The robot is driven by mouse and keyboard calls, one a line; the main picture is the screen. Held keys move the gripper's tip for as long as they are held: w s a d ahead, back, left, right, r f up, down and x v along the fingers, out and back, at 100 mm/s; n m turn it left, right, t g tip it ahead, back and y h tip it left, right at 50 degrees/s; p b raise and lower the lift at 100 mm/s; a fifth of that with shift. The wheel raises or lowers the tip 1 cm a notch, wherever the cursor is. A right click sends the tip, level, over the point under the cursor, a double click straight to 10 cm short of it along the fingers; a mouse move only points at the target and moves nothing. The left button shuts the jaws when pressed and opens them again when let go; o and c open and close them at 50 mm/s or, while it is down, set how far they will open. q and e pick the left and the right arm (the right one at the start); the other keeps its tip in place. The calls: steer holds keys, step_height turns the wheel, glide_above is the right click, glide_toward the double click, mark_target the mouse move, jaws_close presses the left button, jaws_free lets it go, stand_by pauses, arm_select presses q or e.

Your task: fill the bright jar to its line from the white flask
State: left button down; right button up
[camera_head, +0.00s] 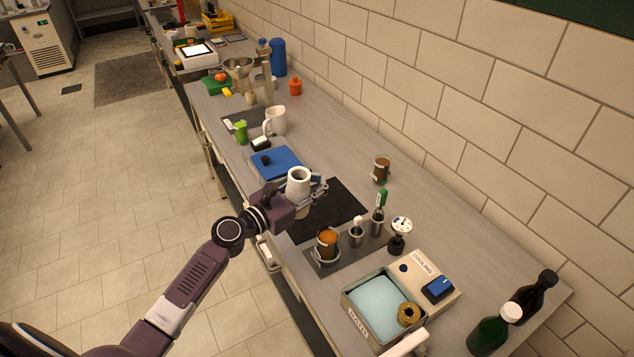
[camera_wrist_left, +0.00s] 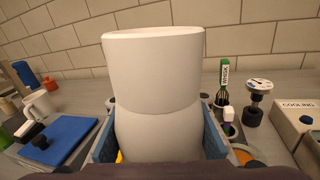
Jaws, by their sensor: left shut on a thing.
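My left gripper (camera_head: 304,192) is shut on the white flask (camera_head: 299,180) and holds it upright over the dark mat (camera_head: 335,207). In the left wrist view the flask (camera_wrist_left: 155,85) fills the middle, with a blue finger on each side; its contents are hidden. A jar with orange contents (camera_head: 327,243) stands on the grey mat in front of the gripper, to the right. Another, browner jar (camera_head: 381,169) stands near the wall. I cannot tell for sure which is the bright jar, and no fill line is legible. My right gripper is not in view.
A green-handled whisk (camera_head: 381,200), metal holders (camera_head: 356,234) and a dial gauge (camera_head: 401,228) stand near the orange jar. A water bath (camera_head: 365,325), a cooling box (camera_head: 446,303) and dark bottles (camera_head: 488,332) are farther right. A blue board (camera_head: 283,157) and white jug (camera_head: 276,121) lie beyond the flask.

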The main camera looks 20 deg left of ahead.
arm_select(q)
steer(key=w+a+r+n, duration=0.1)
steer(key=a+r, duration=0.2)
steer(key=a, duration=0.2)
steer(key=shift+a+r+p, duration=0.35)
steer(key=shift+r+p, duration=0.05)
stand_by(0.7)
